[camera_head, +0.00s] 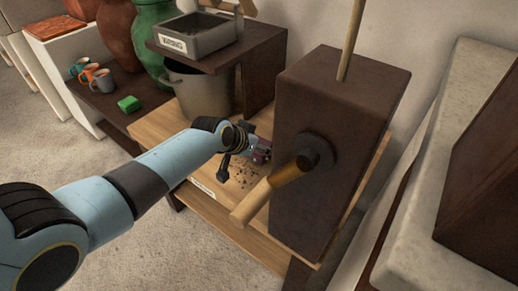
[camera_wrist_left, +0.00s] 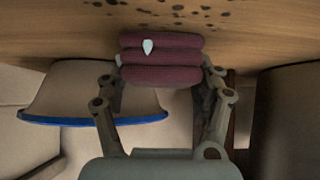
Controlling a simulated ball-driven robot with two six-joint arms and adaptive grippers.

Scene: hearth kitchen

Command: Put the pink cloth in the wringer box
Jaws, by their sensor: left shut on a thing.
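The folded cloth (camera_wrist_left: 160,58), dark pink to maroon with a small pale mark, sits between the fingers of my left gripper (camera_wrist_left: 162,80) in the left wrist view. In the head view my left gripper (camera_head: 252,151) is shut on the cloth (camera_head: 264,145), low over the wooden table, between the pot and the dark box. Whether the cloth touches the table is unclear. A grey open box (camera_head: 195,43) with a white label stands on the raised dark shelf, above and left of the gripper. The label is too small to read surely. My right gripper is out of view.
A tall dark brown box (camera_head: 335,165) with a wooden crank handle (camera_head: 262,190) stands right of my left gripper. A grey pot (camera_head: 203,92) stands behind it. Dark specks lie on the table (camera_head: 222,212). Mugs, a green block (camera_head: 129,104) and large jars are left.

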